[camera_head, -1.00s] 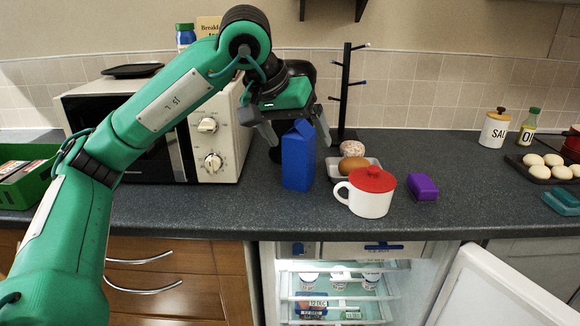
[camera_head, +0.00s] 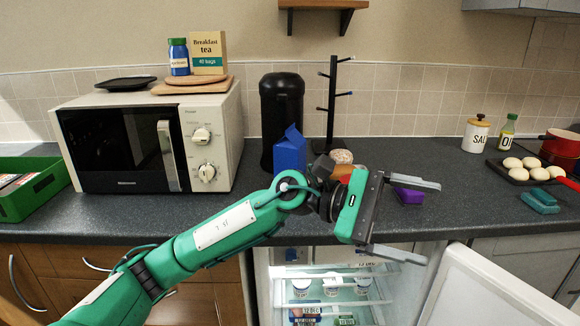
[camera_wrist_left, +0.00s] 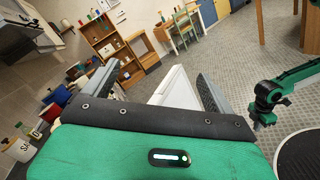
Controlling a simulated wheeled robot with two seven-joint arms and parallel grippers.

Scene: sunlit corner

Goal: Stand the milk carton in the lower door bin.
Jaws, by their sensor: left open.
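The blue milk carton (camera_head: 290,152) with a gable top stands upright on the counter, right of the microwave. My left arm hides its lower part. My left gripper (camera_head: 430,222) is open and empty, away from the carton, with its fingers pointing right over the counter's front edge. The fridge (camera_head: 262,285) below the counter is open. Its white door (camera_head: 495,290) is swung out at the right; the door bins are not visible. In the left wrist view a white panel (camera_wrist_left: 175,90), likely that door, shows between the fingers. My right arm (camera_wrist_left: 290,82) shows there, its gripper unclear.
A dark canister (camera_head: 281,105) and a mug tree (camera_head: 331,105) stand behind the carton. A purple block (camera_head: 408,196) lies past my gripper. A tray of pale round items (camera_head: 520,172) is at the right.

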